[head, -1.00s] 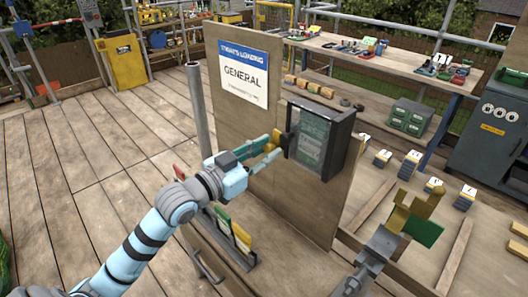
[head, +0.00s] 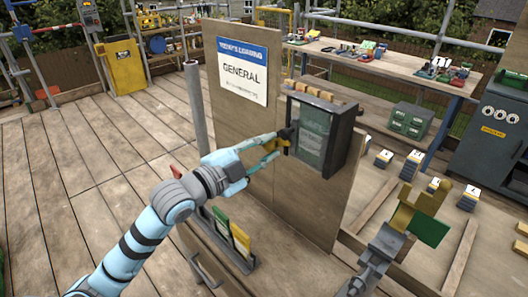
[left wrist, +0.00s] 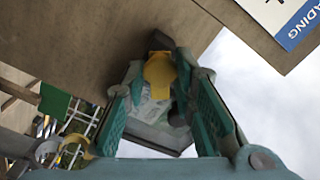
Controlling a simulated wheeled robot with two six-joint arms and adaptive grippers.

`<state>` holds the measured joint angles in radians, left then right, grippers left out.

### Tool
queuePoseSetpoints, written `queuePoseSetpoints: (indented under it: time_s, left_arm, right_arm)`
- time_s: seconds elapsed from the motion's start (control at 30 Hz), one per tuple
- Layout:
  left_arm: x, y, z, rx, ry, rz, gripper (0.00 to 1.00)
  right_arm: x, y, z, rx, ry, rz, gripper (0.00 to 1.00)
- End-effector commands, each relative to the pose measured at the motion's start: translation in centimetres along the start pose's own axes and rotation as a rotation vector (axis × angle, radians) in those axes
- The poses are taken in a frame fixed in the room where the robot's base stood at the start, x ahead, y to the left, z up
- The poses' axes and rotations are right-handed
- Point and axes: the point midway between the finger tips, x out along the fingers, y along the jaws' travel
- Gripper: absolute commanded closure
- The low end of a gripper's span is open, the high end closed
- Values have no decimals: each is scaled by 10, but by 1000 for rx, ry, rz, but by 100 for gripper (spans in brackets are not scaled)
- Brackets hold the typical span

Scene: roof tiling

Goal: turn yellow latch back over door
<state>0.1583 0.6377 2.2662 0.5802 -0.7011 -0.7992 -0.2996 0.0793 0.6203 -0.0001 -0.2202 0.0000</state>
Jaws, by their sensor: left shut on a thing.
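The dark box (head: 322,135) is mounted on the upright board, its glazed door (head: 312,137) closed against the front. The yellow latch (head: 271,146) is at the door's left edge. My left gripper (head: 277,146) is shut on it; in the left wrist view the yellow latch (left wrist: 158,72) shows between the two teal fingers (left wrist: 155,100), with the door behind it. The fingers partly hide the latch, so its exact angle is unclear. My right gripper (head: 420,203), with gold-coloured jaws, is at the right, apart from the box, and holds a green card (head: 430,230).
A white and blue "General" sign (head: 241,72) is on the board left of the box. A rack below holds green (head: 221,227) and yellow (head: 240,238) cards. A grey post (head: 196,105) stands at the board's left edge.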

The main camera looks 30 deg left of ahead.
Motion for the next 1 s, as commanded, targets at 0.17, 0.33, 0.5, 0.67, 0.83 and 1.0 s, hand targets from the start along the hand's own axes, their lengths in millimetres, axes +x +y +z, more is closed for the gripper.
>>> queuePoseSetpoints:
  time_s: [0.17, 0.33, 0.5, 0.67, 0.83, 1.0]
  left_arm:
    - [0, 0, 0, 165, 2, -4, 100]
    - [0, 0, 0, 313, 2, -5, 100]
    - [0, 0, 0, 431, 2, -6, 100]
    - [0, 0, 0, 510, 2, -6, 100]
    - [0, 0, 0, 556, 1, -6, 100]
    - [0, 0, -1, 575, 1, -6, 100]
  right_arm:
    - [7, 0, 1, 0, 0, 0, 100]
    - [12, -1, 1, 0, 0, 0, 100]
    - [15, -1, 2, 0, 0, 0, 100]
    - [17, -1, 2, 0, 0, 0, 100]
    - [18, -1, 2, 0, 0, 0, 100]
    - [18, -1, 2, 0, -1, 0, 100]
